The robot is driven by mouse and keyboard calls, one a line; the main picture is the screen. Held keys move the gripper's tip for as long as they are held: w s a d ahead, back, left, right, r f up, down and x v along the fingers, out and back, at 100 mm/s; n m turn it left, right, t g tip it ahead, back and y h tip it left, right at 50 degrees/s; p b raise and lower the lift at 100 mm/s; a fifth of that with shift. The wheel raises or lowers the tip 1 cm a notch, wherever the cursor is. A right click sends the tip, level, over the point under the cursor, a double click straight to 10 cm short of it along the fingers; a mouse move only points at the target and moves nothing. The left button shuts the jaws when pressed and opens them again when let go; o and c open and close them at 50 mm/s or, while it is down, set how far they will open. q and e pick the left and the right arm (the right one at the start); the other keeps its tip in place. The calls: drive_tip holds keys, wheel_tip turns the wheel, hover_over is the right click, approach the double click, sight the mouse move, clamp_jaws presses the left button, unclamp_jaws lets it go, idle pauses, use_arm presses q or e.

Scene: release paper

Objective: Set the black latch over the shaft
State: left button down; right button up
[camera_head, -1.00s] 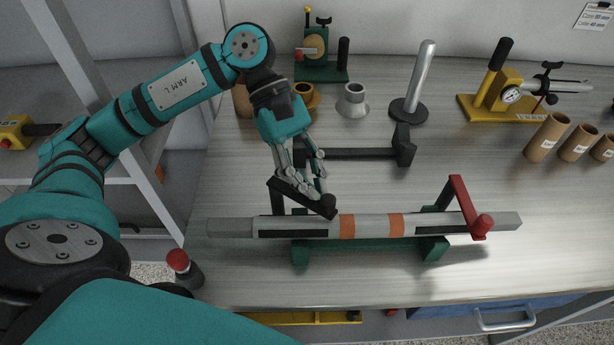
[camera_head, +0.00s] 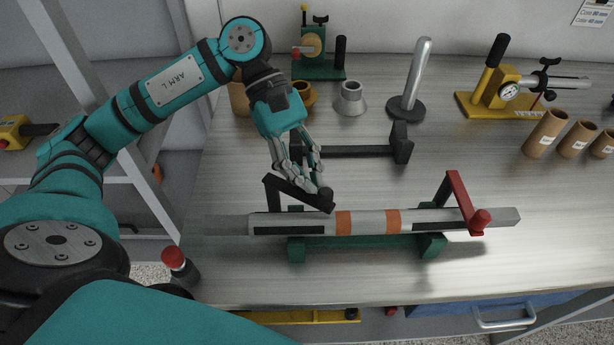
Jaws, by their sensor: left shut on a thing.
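The grey shaft (camera_head: 370,222) with two orange bands lies lengthwise on a green stand (camera_head: 296,247). The black latch (camera_head: 297,193) stands at the left of the stand, its bar sloping down to the right toward the shaft's far upper side. I cannot tell whether the bar touches the shaft. My left gripper (camera_head: 314,186) is shut on the black latch near its knobbed end. The red latch (camera_head: 461,198) at the right lies across the shaft, its red knob on the near side. My right gripper is not in view.
Behind the shaft lies a black bar with end blocks (camera_head: 401,143). Farther back stand a metal post on a round base (camera_head: 408,110), a grey flanged part (camera_head: 351,99) and a yellow gauge tool (camera_head: 497,90). Brown tubes (camera_head: 546,135) stand at right. The front right of the table is clear.

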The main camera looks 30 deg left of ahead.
use_arm(q)
drive_tip(key=shift+w+a+r, duration=0.15)
drive_tip(key=shift+a, duration=0.15)
drive_tip(key=shift+w+a+r, duration=0.1)
drive_tip(key=shift+a+r, duration=0.1)
drive_tip(key=shift+a, duration=0.05)
drive_tip(key=v, duration=1.1)
